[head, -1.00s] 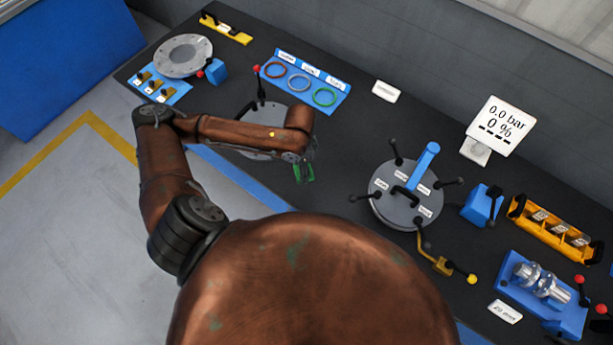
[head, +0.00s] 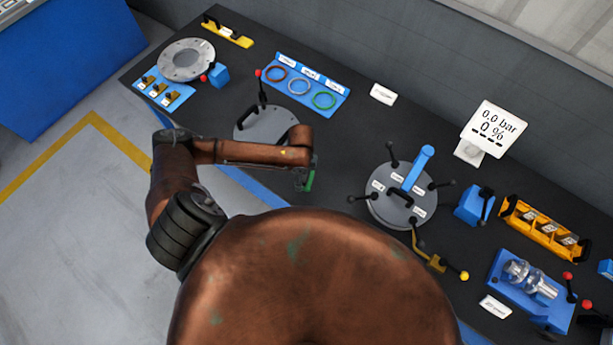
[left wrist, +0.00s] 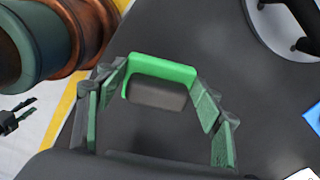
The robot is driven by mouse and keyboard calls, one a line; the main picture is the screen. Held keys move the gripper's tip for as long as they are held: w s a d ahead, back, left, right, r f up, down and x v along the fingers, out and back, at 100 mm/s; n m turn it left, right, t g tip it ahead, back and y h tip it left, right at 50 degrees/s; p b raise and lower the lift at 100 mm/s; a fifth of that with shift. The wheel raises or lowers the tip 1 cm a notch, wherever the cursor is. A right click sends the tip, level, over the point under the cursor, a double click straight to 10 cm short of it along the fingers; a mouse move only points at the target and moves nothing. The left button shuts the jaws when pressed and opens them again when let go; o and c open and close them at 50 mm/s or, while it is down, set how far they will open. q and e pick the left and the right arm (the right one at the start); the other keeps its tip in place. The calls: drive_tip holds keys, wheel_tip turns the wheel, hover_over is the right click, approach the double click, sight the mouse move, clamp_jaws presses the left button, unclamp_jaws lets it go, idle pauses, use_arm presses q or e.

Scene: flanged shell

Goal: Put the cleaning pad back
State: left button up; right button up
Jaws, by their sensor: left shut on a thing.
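The cleaning pad (left wrist: 162,68) shows in the left wrist view as a bright green piece with a dark grey block against it. It sits between the fingers of my left gripper (left wrist: 160,110), which is shut on it. In the head view, my left gripper (head: 305,182) hangs over the dark bench's front part, between the two round grey flanged plates. A bit of green shows at its tip there. Most of the pad is hidden in the head view. My right gripper is not in view.
A lidded round plate (head: 402,208) with several black-knobbed levers stands right of the gripper. Another grey plate (head: 262,125) lies partly behind my left arm. A blue ring tray (head: 303,85) is at the back. Bare bench (head: 345,140) lies between them.

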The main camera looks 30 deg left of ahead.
use_arm(q)
drive_tip(key=w+f, duration=0.3)
drive_tip(key=shift+d+f, duration=0.1)
drive_tip(key=shift+d, duration=0.1)
drive_tip(key=shift+f, duration=1.65)
drive_tip(key=o, duration=1.1)
drive_tip(key=shift+f, duration=0.1)
drive_tip(key=shift+o, duration=0.2)
wheel_tip(320, 180, up, 12)
drive_tip(key=shift+r, duration=0.15)
